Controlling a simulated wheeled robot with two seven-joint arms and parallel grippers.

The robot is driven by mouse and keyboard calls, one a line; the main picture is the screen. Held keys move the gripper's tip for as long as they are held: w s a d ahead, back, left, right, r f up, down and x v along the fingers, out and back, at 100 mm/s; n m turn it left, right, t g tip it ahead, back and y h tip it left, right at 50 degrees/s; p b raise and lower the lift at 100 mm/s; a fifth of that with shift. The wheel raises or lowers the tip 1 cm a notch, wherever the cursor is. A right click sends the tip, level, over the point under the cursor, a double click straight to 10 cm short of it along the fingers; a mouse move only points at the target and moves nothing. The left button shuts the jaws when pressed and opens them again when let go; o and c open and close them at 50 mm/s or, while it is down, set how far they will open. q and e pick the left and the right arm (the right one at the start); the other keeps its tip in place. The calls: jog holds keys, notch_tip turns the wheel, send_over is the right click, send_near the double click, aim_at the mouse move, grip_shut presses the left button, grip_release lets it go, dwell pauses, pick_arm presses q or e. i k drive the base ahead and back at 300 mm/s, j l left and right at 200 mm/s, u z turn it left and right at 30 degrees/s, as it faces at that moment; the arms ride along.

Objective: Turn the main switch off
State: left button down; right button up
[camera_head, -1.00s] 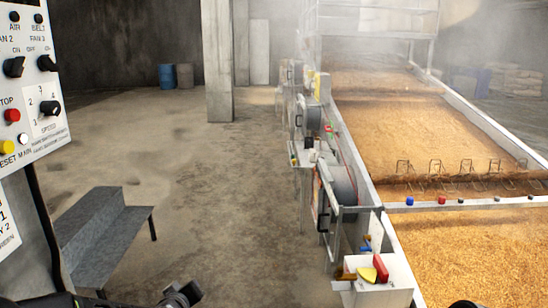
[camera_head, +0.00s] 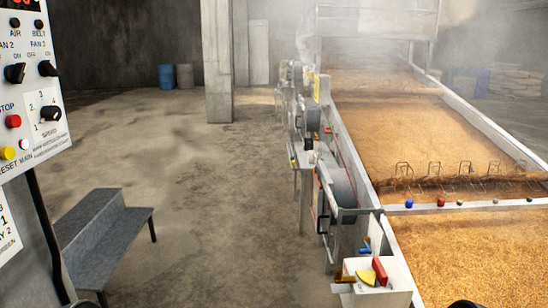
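A white control panel (camera_head: 50,85) stands at the left edge, cut off by the frame. Its lower edge carries the label "RESET MAIN", with a yellow button (camera_head: 8,153) and a small white button or lamp (camera_head: 24,144) above it. A red stop button (camera_head: 13,121) and black knobs sit higher up. A white box (camera_head: 390,291) at bottom centre-right carries a red handle (camera_head: 380,271) beside a yellow piece (camera_head: 366,277). I cannot tell which control is the main switch. Neither gripper shows; only dark fragments, perhaps of my arms, touch the bottom edge.
A long grain bed (camera_head: 430,130) with white rims fills the right side, steaming at the far end. Motors and wheels (camera_head: 341,187) line its left side. A grey metal bench (camera_head: 105,230) stands below the panel. The concrete floor (camera_head: 210,210) between is clear.

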aim_at(368, 277)
jog(key=i+j, duration=0.15)
jog(key=i, duration=0.5)
jog(key=i+j, duration=0.15)
jog(key=i, duration=0.45)
jog(key=i+j, duration=0.15)
jog(key=i, duration=0.5)
jog(key=z, duration=3)
